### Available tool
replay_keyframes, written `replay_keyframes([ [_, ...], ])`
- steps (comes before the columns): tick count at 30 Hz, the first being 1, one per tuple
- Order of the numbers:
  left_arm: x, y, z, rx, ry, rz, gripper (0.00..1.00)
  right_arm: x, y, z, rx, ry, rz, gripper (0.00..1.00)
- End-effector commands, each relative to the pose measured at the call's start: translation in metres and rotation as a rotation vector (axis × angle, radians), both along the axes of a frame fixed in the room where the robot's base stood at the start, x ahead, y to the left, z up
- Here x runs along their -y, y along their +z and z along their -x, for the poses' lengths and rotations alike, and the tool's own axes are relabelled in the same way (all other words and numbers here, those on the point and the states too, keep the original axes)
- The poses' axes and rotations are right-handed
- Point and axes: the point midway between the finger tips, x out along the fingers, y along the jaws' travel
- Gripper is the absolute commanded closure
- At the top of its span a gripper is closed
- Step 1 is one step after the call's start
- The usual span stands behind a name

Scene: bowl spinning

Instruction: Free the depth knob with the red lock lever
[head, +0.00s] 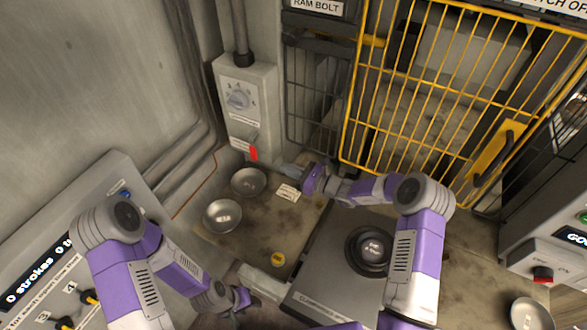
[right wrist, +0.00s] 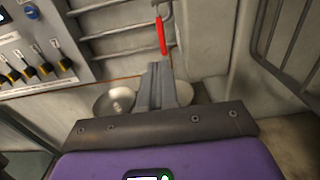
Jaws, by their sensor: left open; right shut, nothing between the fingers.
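The depth knob (head: 239,100) is a grey dial with marks around it on a pale wall box in the head view. The red lock lever (head: 253,153) hangs below it at the lower edge of that box, its red grip pointing down. My right gripper (head: 284,169) is shut and empty, its fingers pointing left, a little right of and below the lever. In the right wrist view the red lever (right wrist: 161,36) stands just beyond the shut fingertips (right wrist: 160,68); a gap seems to remain. My left gripper (head: 250,302) is open, low in the head view, away from the box.
Two metal bowls (head: 249,181) (head: 222,216) and a paper tag (head: 288,192) lie below the box. A yellow cage door (head: 430,90) stands to the right. A grey machine block (head: 335,270) and a control panel (head: 60,240) flank the bench.

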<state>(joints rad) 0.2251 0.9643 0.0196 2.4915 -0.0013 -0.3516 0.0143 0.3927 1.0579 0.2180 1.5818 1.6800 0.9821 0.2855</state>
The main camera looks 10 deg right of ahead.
Motion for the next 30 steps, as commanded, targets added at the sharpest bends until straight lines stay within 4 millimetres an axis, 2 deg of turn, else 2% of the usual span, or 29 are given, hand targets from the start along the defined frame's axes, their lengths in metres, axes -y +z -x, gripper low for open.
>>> replay_keyframes([
  [1,0.000,-0.004,0.000,0.000,0.000,0.000,0.51,-0.012,-0.002,-0.007,0.001,0.004,0.000,1.00],
  [6,0.000,-0.011,0.000,0.001,0.000,0.000,0.51,-0.041,-0.002,-0.028,0.002,0.004,0.001,1.00],
  [12,0.000,-0.016,0.000,0.001,0.000,0.000,0.51,-0.065,-0.001,-0.046,0.001,0.002,0.002,1.00],
  [19,0.000,-0.017,-0.001,0.001,0.000,0.000,0.51,-0.074,-0.001,-0.054,-0.001,0.000,0.002,1.00],
  [30,0.000,-0.018,0.000,0.001,-0.001,0.000,0.51,-0.071,-0.001,-0.054,-0.001,-0.006,0.002,1.00],
])
